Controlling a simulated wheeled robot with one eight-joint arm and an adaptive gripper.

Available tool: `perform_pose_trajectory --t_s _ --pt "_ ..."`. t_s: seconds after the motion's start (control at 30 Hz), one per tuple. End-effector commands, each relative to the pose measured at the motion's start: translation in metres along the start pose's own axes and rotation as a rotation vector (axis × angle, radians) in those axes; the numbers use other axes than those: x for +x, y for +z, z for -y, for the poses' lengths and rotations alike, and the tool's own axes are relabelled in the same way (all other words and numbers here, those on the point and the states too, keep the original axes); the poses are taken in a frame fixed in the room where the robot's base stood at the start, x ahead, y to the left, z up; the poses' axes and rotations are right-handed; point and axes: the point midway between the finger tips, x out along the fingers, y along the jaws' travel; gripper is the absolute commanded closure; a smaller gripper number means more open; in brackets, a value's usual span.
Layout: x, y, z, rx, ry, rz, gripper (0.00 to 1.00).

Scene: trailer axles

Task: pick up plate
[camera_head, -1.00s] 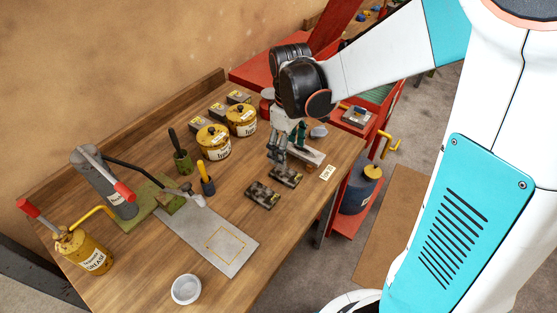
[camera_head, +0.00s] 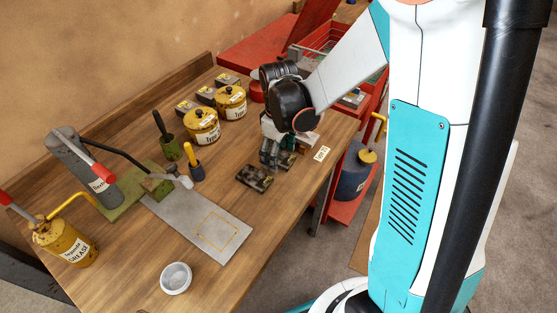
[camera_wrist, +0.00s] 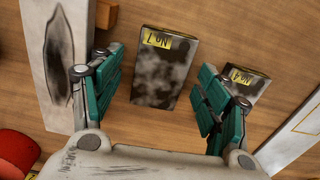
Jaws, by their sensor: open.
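Two dark, mottled plates with yellow tags lie on the wooden bench. One plate (camera_wrist: 165,70) lies between my finger pads in the wrist view; in the head view it (camera_head: 286,160) is partly hidden by my gripper. The other plate (camera_head: 254,179) lies beside it and shows in the wrist view (camera_wrist: 244,87), partly behind the right finger. My gripper (camera_wrist: 160,75) is open and empty, pointing down above the first plate. In the head view my gripper (camera_head: 273,155) hangs low near the plates. I cannot tell the exact gap.
A grey sheet (camera_head: 190,215) with a yellow outlined square lies to the left. A pale strip with a dark mark (camera_wrist: 60,60) lies left of the fingers. Yellow tins (camera_head: 202,126), a tool holder (camera_head: 195,171) and a white bowl (camera_head: 176,278) stand on the bench (camera_head: 130,255).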

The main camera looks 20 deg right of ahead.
Motion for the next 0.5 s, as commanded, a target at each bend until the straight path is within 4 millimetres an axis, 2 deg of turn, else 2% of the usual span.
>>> perform_pose_trajectory --t_s 0.13,0.4,0.43,0.5 --pt "-0.0012 0.0 0.0 0.0 0.0 0.0 0.33" --pt "-0.0013 -0.0001 0.0 0.0 0.0 0.0 0.94" --pt "-0.0013 -0.0001 0.0 0.0 0.0 0.0 1.0" --pt "-0.0016 -0.0001 0.0 0.0 0.0 0.0 1.0"
